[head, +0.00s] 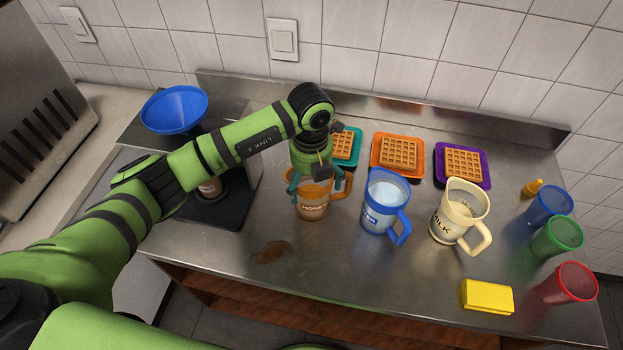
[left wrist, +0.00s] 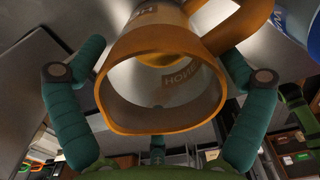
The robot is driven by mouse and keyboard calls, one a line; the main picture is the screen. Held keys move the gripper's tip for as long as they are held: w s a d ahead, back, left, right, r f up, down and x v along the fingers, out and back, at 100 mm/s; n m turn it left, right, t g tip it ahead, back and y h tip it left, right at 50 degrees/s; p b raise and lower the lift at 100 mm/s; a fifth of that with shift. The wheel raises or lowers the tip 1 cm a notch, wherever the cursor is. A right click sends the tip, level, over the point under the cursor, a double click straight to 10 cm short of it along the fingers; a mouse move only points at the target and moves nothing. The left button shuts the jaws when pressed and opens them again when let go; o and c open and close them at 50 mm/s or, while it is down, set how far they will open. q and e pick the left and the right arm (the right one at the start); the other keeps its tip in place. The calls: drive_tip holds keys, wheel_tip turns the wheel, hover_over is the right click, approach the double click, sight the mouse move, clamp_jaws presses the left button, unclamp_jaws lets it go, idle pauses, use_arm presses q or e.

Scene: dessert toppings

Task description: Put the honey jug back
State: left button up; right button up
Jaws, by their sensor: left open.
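The honey jug (head: 312,207) is an orange-rimmed clear jug with a HONEY label, standing upright on the metal counter. Its handle points to the right. My left gripper (head: 309,180) is right above it, pointing down, with its teal fingers open on either side of the rim. In the left wrist view the jug (left wrist: 165,118) opens toward the camera between the spread fingers of the left gripper (left wrist: 165,58). Contact between fingers and jug cannot be made out.
A brown spill (head: 271,252) lies in front of the jug. A blue water jug (head: 381,207) and a cream milk jug (head: 457,217) stand to the right. Waffle plates are behind. A blue funnel (head: 174,108) and black stand are left. A yellow sponge (head: 487,297) and coloured cups stand right.

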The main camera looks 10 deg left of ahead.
use_arm(q)
wheel_tip(320, 180, up, 12)
drive_tip(key=b, duration=0.4)
drive_tip(key=shift+r, duration=0.15)
